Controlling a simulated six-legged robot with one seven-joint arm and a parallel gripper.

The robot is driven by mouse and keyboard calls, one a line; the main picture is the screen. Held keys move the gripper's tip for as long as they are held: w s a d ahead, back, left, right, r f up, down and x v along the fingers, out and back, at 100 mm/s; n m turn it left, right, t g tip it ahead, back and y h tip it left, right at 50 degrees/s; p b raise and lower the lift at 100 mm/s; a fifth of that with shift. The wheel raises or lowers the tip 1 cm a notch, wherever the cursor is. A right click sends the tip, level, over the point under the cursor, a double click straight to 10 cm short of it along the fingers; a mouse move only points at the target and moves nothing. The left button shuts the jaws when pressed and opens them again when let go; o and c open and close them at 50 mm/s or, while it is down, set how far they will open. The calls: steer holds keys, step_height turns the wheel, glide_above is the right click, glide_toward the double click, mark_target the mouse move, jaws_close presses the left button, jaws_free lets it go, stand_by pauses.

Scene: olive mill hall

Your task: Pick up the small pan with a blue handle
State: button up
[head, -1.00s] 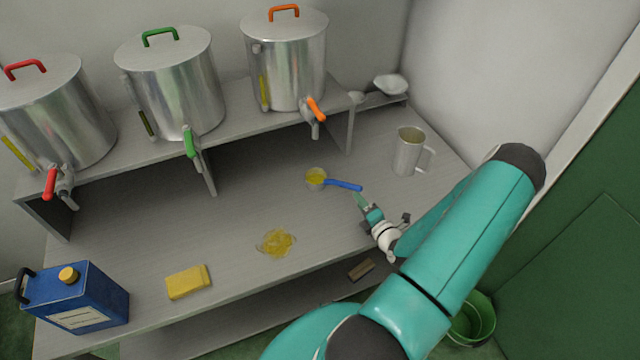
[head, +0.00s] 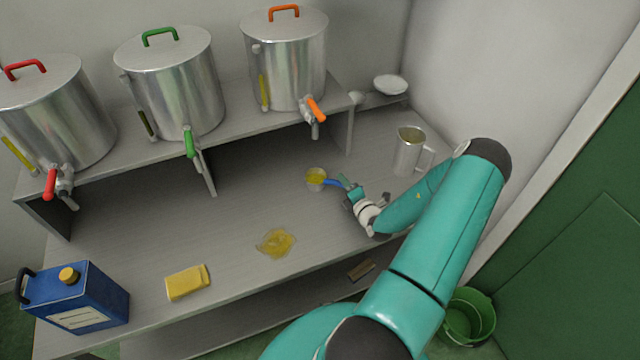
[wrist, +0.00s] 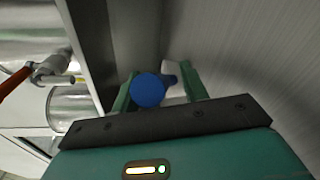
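The small pan (head: 316,183) stands on the worktop below the orange-tapped vat, with yellow oil showing in its cup. Its blue handle (head: 331,183) points right, toward my gripper (head: 345,183). In the wrist view, the round blue handle end (wrist: 147,90) lies between the two green fingers of my gripper (wrist: 157,88). The fingers are spread, with a gap showing on the right side of the handle. My gripper covers the outer part of the handle in the head view. The pan's cup is hidden in the wrist view.
A metal jug (head: 408,153) stands right of the pan, near my forearm. Three steel vats with taps stand on the shelf (head: 228,123) behind. A yellow spill (head: 276,242), a yellow sponge (head: 187,282) and a blue canister (head: 77,298) lie to the left.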

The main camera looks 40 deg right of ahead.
jaws_close()
steer(key=shift+r, duration=0.1)
